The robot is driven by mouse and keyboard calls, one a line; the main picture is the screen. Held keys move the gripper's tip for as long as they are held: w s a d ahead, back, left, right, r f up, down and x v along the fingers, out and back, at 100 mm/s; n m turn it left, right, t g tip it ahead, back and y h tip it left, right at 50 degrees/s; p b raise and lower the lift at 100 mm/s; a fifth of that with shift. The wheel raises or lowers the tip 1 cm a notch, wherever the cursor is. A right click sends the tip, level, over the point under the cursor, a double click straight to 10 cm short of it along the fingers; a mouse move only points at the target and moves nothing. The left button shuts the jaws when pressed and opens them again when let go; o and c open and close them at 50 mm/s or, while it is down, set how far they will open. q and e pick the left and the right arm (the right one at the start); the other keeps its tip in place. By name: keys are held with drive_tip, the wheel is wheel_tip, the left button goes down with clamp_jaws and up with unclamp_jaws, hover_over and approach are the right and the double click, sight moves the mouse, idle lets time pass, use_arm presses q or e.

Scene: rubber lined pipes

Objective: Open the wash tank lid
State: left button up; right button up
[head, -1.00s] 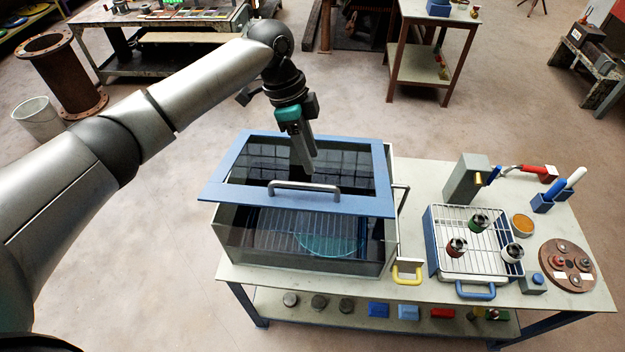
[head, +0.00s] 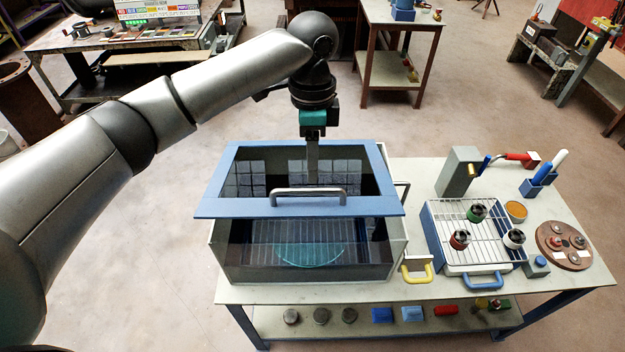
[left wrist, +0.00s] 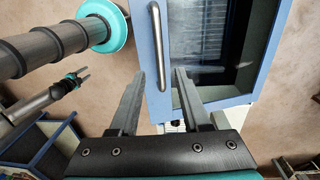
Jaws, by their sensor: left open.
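The wash tank lid (head: 225,207) is a blue frame around a dark glass pane, lying over the clear-walled wash tank (head: 225,262). Its grey bar handle (head: 308,192) runs along the front edge of the frame; it also shows in the left wrist view (left wrist: 159,45). My left gripper (head: 312,180) points down behind the handle in the head view. In the left wrist view its open fingers (left wrist: 160,75) stand to either side of the handle's line; I see no clear contact. A distant small gripper, apparently my right (left wrist: 80,76), shows there, too small to judge.
A rack tray (head: 430,235) with several fittings stands right of the tank. A yellow handle (head: 417,274) sits at the tank's front right corner. A grey upright block (head: 459,172) and a brown round plate (head: 564,245) are further right.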

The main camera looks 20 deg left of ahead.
sight(312, 189)
use_arm(q)
drive_tip(key=shift+s+f, duration=0.2)
drive_tip(key=shift+f, duration=2.55)
clamp_jaws()
drive_tip(key=shift+w+r, duration=0.1)
